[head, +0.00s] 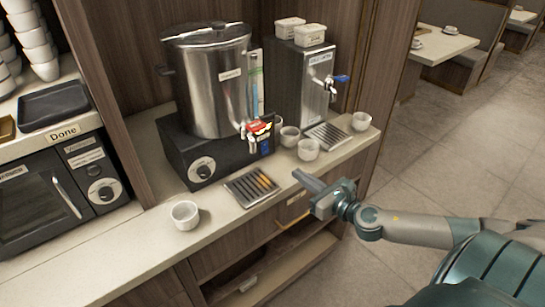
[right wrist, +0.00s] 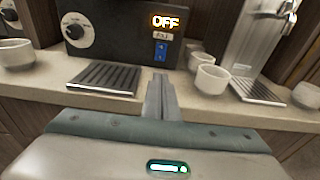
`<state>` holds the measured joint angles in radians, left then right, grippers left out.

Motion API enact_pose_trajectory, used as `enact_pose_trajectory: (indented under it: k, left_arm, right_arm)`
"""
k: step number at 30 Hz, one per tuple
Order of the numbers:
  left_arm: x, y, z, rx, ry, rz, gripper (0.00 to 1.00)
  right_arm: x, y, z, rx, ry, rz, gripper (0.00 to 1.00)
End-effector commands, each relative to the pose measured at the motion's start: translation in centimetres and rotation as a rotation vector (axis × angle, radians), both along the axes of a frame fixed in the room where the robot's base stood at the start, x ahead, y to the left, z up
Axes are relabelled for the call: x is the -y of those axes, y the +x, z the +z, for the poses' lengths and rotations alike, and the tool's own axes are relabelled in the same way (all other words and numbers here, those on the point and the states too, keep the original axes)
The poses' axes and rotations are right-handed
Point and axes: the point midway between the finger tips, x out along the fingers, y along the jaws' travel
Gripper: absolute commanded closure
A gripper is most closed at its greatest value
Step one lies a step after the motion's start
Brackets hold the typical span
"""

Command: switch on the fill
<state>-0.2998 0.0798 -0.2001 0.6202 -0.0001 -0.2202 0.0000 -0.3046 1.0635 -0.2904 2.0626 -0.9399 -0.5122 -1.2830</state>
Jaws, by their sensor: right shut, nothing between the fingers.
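The fill switch (right wrist: 161,50) is a small blue rocker on the front of the black base unit (right wrist: 112,32). A lit OFF sign (right wrist: 165,21) and a small label sit above it. In the head view the black base (head: 203,170) carries a steel urn (head: 213,88) with a red-handled tap (head: 257,131). My right gripper (head: 300,176) is shut and empty, in front of the counter and to the right of the drip grate. In the right wrist view its fingertips (right wrist: 160,80) are below the switch and apart from it. My left gripper is not in view.
A slotted drip grate (head: 252,186) lies before the base. White cups stand to its right (head: 308,150) and left (head: 184,214). A steel dispenser (head: 300,85) with a blue-handled tap stands at the right. The floor beyond the counter is clear.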

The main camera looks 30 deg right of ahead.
Motion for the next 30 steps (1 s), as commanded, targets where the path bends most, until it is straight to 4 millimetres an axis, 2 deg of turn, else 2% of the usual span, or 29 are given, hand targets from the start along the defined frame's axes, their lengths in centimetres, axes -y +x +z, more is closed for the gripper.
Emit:
enact_pose_trajectory:
  k: [7,14,30]
  left_arm:
    - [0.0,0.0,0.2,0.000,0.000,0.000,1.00]
    - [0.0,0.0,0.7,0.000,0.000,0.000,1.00]
    - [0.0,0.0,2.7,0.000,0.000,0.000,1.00]
  right_arm:
    - [0.0,0.4,-0.1,-0.001,0.002,-0.002,1.00]
    - [-0.1,1.8,-0.1,0.001,0.003,-0.002,1.00]
    - [-0.6,8.1,-0.7,0.002,0.004,-0.003,1.00]
